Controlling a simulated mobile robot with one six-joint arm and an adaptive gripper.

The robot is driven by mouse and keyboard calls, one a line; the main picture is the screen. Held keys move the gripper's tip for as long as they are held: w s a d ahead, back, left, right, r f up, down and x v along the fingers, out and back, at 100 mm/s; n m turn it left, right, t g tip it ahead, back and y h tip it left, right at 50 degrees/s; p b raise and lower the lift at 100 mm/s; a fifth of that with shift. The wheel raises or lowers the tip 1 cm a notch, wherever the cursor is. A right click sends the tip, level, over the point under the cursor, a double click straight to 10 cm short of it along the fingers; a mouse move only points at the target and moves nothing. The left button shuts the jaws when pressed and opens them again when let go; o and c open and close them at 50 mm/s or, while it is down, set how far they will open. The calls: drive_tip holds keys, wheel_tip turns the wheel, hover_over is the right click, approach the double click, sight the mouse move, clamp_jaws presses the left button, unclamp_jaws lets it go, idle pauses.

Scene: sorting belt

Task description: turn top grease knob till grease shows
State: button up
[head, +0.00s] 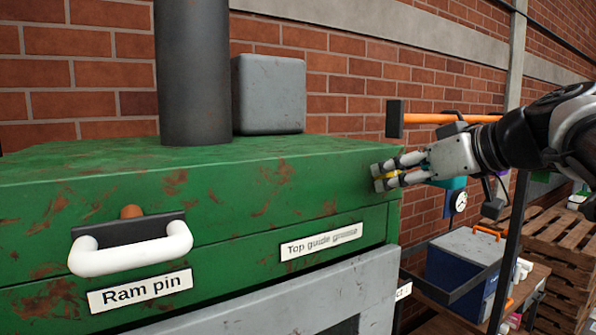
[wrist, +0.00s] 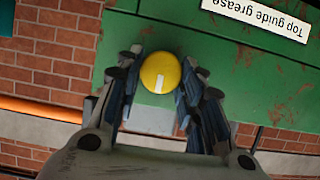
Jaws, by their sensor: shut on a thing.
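The top grease knob is a round yellow cap with a white mark; it sits on the green machine's face in the wrist view (wrist: 160,72). In the head view only a sliver of yellow shows between my fingers. My gripper (head: 384,176) reaches in from the right and is shut on the knob, one finger on each side in the wrist view (wrist: 157,92). The "Top guide grease" label (head: 321,242) is on the green machine (head: 230,200), left of the knob and lower. I see no grease around the knob.
A white handle (head: 130,250) sticks out above the "Ram pin" label (head: 140,291) at the left. An orange bar (head: 450,118) runs behind my gripper along the brick wall. A blue box (head: 462,265) stands on a bench at the lower right.

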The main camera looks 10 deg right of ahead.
drive_tip(key=shift+w+d+m+g+y+p, duration=0.15)
drive_tip(key=shift+m+y+p, duration=0.2)
drive_tip(key=shift+m, duration=0.25)
drive_tip(key=shift+s+d+m+g+y+p, duration=0.1)
drive_tip(key=shift+m+g+y+p, duration=0.1)
drive_tip(key=shift+m+y, duration=0.35)
drive_tip(key=shift+w+d+f+m+t+y+p, duration=0.15)
drive_tip(key=shift+m+y+p, duration=0.25)
drive_tip(key=shift+m+y, duration=0.95)
drive_tip(key=shift+s+f+m+t+y+p, duration=0.15)
drive_tip(key=shift+m+y+p, duration=0.3)
drive_tip(key=shift+m, duration=1.7)
drive_tip(key=shift+w+d+f+m+t+y+p, duration=0.15)
drive_tip(key=shift+m+t+y+p, duration=0.15)
drive_tip(key=shift+m+y, duration=1.1)
drive_tip(key=shift+m+h, duration=0.4)
drive_tip(key=shift+m, duration=0.15)
drive_tip(key=o, duration=1.1)
drive_tip(key=shift+c, duration=0.2)
